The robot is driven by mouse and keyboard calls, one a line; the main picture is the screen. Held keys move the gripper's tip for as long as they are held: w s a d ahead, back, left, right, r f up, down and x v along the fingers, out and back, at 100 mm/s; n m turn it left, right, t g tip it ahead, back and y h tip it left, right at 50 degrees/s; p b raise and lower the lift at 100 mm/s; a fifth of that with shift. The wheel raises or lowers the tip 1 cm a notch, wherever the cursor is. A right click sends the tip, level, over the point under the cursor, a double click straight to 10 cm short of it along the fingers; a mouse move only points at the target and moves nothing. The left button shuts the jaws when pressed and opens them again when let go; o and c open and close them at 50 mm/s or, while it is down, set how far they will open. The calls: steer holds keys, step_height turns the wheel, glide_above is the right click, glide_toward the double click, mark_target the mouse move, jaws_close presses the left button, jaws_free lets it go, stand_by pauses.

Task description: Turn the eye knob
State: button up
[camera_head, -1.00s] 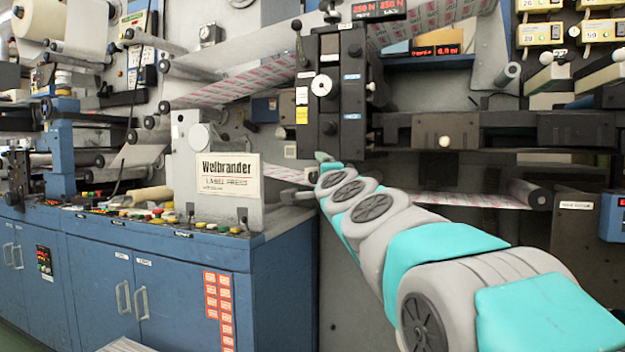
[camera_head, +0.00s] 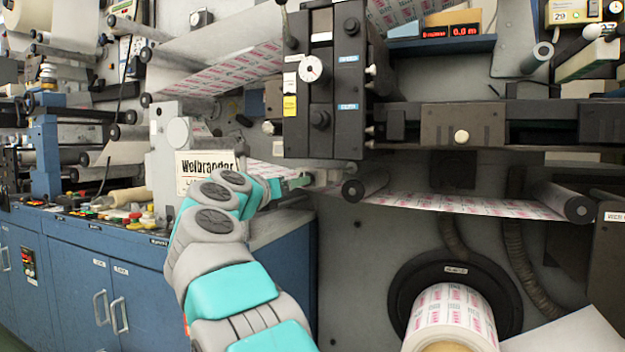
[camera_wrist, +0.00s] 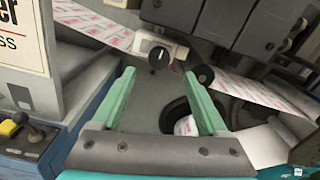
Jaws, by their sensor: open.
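In the wrist view a small black round knob (camera_wrist: 159,56) with a white pointer mark sits on a pale box (camera_wrist: 150,44) beside the printed web. It appears to be the eye knob, though I can read no label on it. My gripper (camera_wrist: 159,76) is open and empty, its two green fingers pointing towards the knob, which shows between and just beyond the fingertips. The fingers do not appear to touch it. In the head view my gripper (camera_head: 298,182) is beside the pale box (camera_head: 322,178), below the black control panel; the knob's face cannot be made out there.
The black panel (camera_head: 322,80) hangs just above. A black roller (camera_head: 365,186) lies right of the gripper, with the printed web (camera_head: 450,206) running right. A label roll (camera_head: 450,315) stands out below. The blue cabinet (camera_head: 150,285) and Welbrander sign (camera_head: 205,170) are left.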

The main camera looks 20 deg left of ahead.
steer(key=w+p, duration=0.4)
steer(key=w, duration=0.3)
steer(key=shift+w+d, duration=0.25)
steer(key=shift+w, duration=0.15)
jaws_close()
stand_by(0.5)
